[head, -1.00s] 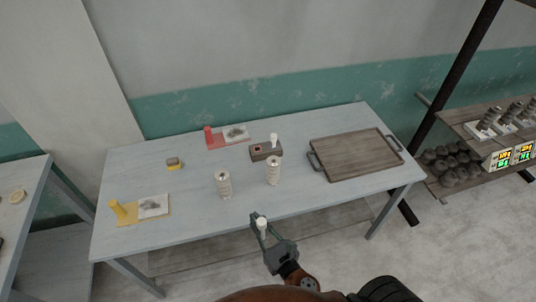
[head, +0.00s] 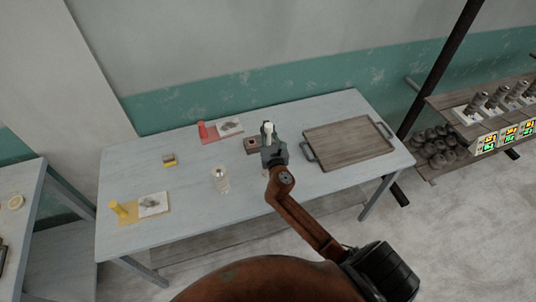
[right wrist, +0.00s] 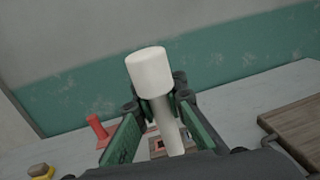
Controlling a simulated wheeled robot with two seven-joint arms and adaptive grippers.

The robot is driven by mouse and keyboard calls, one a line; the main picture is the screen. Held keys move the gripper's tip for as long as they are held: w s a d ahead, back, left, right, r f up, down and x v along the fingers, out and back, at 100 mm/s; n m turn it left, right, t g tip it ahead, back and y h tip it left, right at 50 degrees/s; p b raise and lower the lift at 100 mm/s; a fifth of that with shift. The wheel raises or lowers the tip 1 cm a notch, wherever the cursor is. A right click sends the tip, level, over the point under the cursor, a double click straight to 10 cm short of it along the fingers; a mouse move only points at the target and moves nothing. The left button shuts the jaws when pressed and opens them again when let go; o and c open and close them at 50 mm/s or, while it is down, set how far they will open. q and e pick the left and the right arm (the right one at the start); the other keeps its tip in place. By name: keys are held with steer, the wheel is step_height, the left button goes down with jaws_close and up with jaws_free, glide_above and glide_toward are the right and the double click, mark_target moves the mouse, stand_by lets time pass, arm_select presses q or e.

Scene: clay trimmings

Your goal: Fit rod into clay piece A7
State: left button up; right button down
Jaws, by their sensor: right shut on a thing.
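My right gripper (head: 268,140) is shut on a white rod (head: 268,128) with a thick round head. In the right wrist view the rod (right wrist: 149,75) stands upright between the green fingers, head up. The gripper is over the table, in front of a small brown block (head: 250,146). One pale ribbed clay cylinder (head: 220,180) stands upright to the left of the gripper. The gripper and arm mostly hide the place where a second such cylinder stood. No A7 label is legible. My left gripper is not in view.
A wooden tray (head: 350,148) lies right of the gripper. A red peg (head: 202,130) and a yellow peg (head: 117,208) stand on mats, and a small yellow-and-dark block (head: 169,160) lies between. A shelf (head: 470,125) stands at the right. The table's front middle is clear.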

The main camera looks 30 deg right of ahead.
mark_target(267, 133)
arm_select(q)
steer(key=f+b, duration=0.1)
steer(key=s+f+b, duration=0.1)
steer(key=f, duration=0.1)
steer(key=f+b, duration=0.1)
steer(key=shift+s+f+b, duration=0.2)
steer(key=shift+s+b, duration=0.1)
steer(key=shift+b, duration=0.1)
arm_select(e)
step_height(267, 133, down, 9)
steer(key=shift+f, duration=0.2)
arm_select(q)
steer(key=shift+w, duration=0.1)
arm_select(e)
steer(key=shift+a, duration=0.1)
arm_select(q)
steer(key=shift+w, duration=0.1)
arm_select(e)
steer(key=c, duration=2.5)
jaws_free()
steer(key=shift+f, duration=0.2)
steer(key=shift+c, duration=0.2)
steer(key=o, duration=0.6)
steer(key=shift+r, duration=0.1)
steer(key=shift+c, duration=0.2)
